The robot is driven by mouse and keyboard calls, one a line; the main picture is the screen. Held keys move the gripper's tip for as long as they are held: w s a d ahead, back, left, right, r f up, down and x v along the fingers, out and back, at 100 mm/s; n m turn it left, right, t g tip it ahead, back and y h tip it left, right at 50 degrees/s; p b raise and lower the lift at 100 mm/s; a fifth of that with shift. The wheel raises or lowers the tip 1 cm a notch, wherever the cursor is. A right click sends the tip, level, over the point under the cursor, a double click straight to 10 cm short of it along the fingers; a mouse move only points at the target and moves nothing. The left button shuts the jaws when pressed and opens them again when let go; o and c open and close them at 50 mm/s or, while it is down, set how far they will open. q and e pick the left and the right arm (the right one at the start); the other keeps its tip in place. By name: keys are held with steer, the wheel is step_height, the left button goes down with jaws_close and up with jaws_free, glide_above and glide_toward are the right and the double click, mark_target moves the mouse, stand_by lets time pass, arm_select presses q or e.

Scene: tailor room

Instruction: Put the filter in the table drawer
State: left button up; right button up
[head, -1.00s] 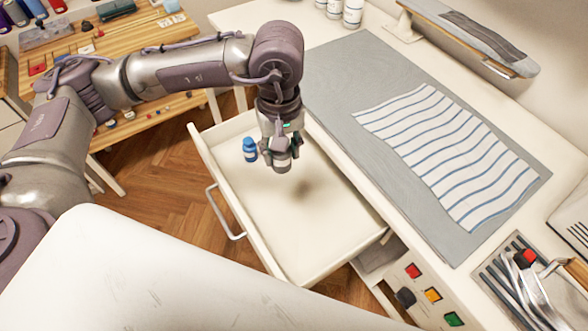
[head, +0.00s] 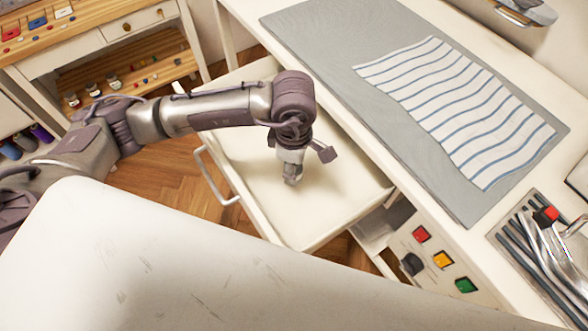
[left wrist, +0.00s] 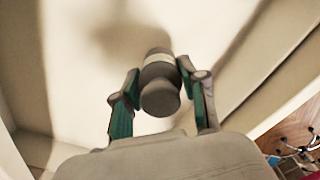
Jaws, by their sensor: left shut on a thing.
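The filter is a small grey cylinder with a pale band; it shows in the left wrist view (left wrist: 160,92) between the two fingers, and its lower part shows in the head view (head: 291,176). My left gripper (head: 296,160) is shut on it and points down inside the open table drawer (head: 345,198). The filter is close above the drawer's cream floor; I cannot tell whether it touches. My right gripper is in neither view.
The grey mat (head: 330,60) with a striped cloth (head: 455,110) lies on the table beside the drawer. A panel with red, yellow and green buttons (head: 442,259) is at the lower right. The drawer's handle (head: 213,178) faces left.

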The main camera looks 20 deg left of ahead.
arm_select(q)
step_height(320, 180, down, 4)
steer(key=shift+r, duration=0.15)
steer(key=shift+f, duration=0.2)
steer(key=o, duration=1.2)
steer(key=shift+r, duration=0.1)
steer(key=shift+c, duration=0.2)
steer(key=shift+r, duration=0.4)
step_height(320, 180, up, 12)
steer(key=shift+f+b, duration=0.2)
steer(key=shift+b, duration=0.25)
